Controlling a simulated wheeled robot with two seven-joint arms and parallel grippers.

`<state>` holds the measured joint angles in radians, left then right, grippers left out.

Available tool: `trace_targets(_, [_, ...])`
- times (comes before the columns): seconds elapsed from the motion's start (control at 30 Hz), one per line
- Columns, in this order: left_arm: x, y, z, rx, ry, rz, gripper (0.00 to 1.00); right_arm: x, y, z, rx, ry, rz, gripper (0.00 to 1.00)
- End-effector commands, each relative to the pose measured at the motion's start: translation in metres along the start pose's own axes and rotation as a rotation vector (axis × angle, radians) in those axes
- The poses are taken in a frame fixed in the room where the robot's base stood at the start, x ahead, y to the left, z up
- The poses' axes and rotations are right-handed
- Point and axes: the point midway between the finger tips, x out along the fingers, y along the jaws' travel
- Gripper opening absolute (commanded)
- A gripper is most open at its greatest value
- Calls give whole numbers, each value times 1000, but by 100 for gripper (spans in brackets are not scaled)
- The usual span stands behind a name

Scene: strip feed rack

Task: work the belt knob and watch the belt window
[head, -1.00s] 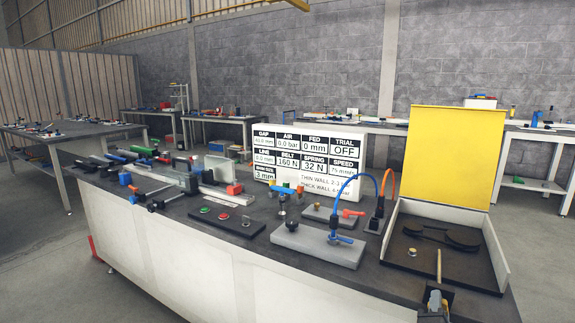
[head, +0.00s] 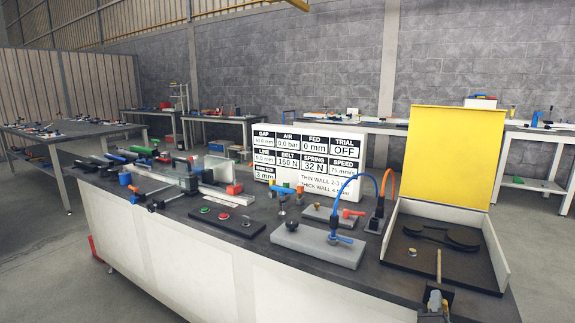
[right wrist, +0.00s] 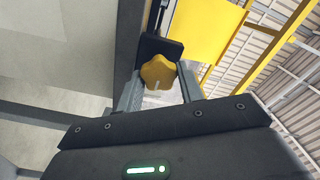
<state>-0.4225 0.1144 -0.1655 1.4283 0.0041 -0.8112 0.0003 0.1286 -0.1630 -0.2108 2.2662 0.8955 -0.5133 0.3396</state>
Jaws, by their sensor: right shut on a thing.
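The belt knob (right wrist: 158,72) is a yellow lobed knob with a pale line on its face. In the right wrist view it sits between the two grey fingers of my right gripper (right wrist: 159,86), which is shut on it. In the head view my right gripper (head: 436,301) is at the bench's front edge, low on the right; the knob is hard to make out there. The belt window (head: 289,160) is in the white readout board (head: 336,186) and reads 160 N. My left gripper is not in view.
Behind my right gripper is a dark tray (head: 410,268) with white side walls and a raised yellow panel (head: 455,155). A grey plate (head: 310,245) with a blue hose stands to its left. A red and green button box (head: 225,214) lies farther left.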

Motion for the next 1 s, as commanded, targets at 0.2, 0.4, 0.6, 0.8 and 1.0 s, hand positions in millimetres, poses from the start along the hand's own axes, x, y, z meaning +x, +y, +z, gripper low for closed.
trace_targets(0.2, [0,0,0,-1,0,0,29,0,1,1,0,-2,2,19])
trace_targets(0.4, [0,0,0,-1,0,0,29,0,1,1,0,-2,2,19])
trace_targets(0.6, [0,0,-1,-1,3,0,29,0,1,1,0,-2,2,19])
trace_targets(0.8, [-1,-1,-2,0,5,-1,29,0,1,1,0,-1,2,47])
trace_targets(1.0, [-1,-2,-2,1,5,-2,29,0,0,0,0,-1,1,59])
